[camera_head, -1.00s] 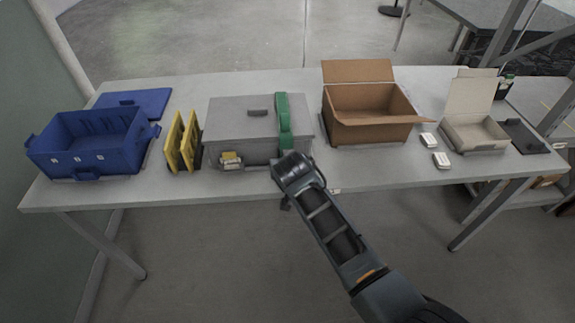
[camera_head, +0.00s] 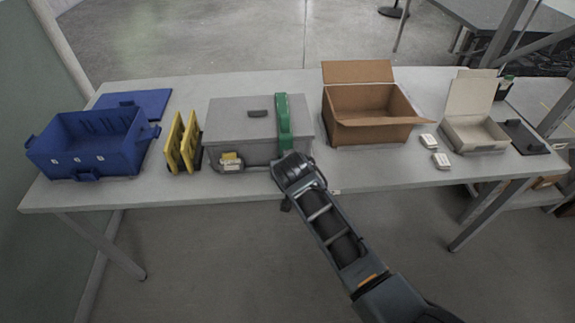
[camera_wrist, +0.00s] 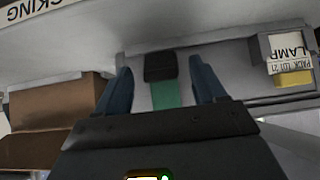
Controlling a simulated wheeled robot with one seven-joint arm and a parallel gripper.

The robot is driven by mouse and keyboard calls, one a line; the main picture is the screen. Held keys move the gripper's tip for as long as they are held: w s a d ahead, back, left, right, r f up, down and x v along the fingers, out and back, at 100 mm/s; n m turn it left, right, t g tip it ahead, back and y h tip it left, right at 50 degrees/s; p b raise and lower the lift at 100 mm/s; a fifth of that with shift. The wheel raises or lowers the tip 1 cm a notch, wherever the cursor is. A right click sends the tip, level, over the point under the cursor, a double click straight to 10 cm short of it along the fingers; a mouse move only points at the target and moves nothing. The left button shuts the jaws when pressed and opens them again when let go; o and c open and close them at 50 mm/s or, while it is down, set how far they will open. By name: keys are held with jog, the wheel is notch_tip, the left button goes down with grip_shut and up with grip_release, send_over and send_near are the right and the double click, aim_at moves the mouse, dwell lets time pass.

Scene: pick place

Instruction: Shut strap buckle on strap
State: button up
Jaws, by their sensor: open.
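A green strap (camera_head: 284,118) runs over the lid and down the front of a grey box (camera_head: 235,128). In the wrist view the strap (camera_wrist: 165,95) ends at a dark buckle (camera_wrist: 160,67) that lies between my fingers. Whether the buckle is closed cannot be told. My gripper (camera_head: 291,170) is at the front face of the box, at the lower end of the strap, and hides the buckle in the head view. In the wrist view my gripper (camera_wrist: 160,64) is open, with one finger on each side of the strap and buckle.
A labelled lamp pack (camera_head: 230,161) sits at the box's front left. Yellow panels (camera_head: 183,143) and a blue crate (camera_head: 88,152) stand left. An open cardboard box (camera_head: 372,127), small white packs (camera_head: 441,160) and a white carton (camera_head: 474,134) are right. The table front edge is close below my gripper.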

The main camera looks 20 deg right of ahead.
jog(key=v, duration=0.7)
